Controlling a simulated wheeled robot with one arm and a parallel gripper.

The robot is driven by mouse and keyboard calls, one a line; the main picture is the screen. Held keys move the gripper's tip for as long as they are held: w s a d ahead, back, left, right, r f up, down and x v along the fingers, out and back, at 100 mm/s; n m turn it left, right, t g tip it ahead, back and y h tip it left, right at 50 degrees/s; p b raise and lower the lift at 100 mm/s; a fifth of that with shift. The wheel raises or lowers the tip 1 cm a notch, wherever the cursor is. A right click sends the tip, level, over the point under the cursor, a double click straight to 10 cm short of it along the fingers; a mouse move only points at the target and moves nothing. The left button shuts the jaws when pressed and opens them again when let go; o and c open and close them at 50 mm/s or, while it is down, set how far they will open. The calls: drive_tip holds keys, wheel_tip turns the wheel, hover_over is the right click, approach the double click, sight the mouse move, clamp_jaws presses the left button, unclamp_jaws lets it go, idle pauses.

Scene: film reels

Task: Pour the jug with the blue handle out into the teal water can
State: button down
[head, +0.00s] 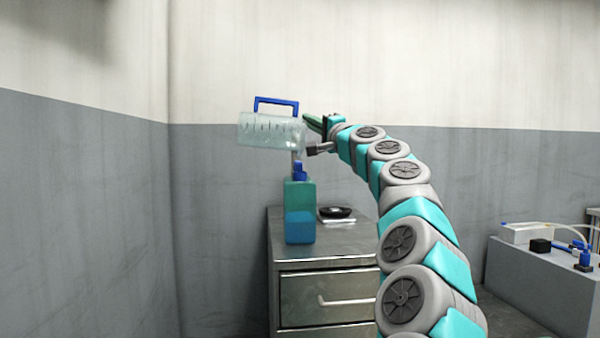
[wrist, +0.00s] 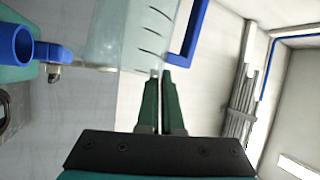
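The clear jug (head: 268,130) with the blue handle (head: 277,100) lies on its side in the air, handle up, its right end above the teal water can. My gripper (head: 312,132) is at that right end. In the wrist view my gripper (wrist: 162,78) has its fingers close together at the edge of the jug (wrist: 125,35), apparently pinching its wall. The teal water can (head: 300,203) stands upright on the cabinet, with blue liquid in its lower part and blue fittings on top. A pale streak runs from the jug down towards those fittings; whether it enters the opening is unclear.
The metal drawer cabinet (head: 325,254) carries a small plate with a black round item (head: 336,212) to the right of the can. A grey unit (head: 545,285) with tubing and blue fittings stands at the right. Walls close off the left and back.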

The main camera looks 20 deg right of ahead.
sight(290, 120)
drive_tip(key=shift+w+a+r+n+g+y+p, duration=0.15)
drive_tip(key=shift+a+n+g+y+p, duration=0.2)
drive_tip(key=shift+a+n, duration=0.35)
drive_tip(key=shift+w+a+r+n+g+y+p, duration=0.1)
drive_tip(key=shift+a+n+g+y+p, duration=0.25)
drive_tip(key=shift+n, duration=0.65)
drive_tip(key=shift+w+a+r+n+g+p, duration=0.15)
drive_tip(key=shift+a+n+g+p, duration=0.35)
drive_tip(key=shift+a+n, duration=0.3)
drive_tip(key=shift+w+a+r+n+g+p, duration=0.15)
drive_tip(key=shift+a+n+g+p, duration=0.3)
drive_tip(key=shift+n, duration=0.55)
drive_tip(key=shift+w+a+r+n+g+p, duration=0.15)
drive_tip(key=shift+a+n+g+p, duration=0.2)
drive_tip(key=shift+a+n, duration=0.25)
drive_tip(key=shift+w+a+f+n+g+p, duration=0.1)
drive_tip(key=shift+a+n+g+p, duration=0.2)
drive_tip(key=shift+a+n, duration=0.3)
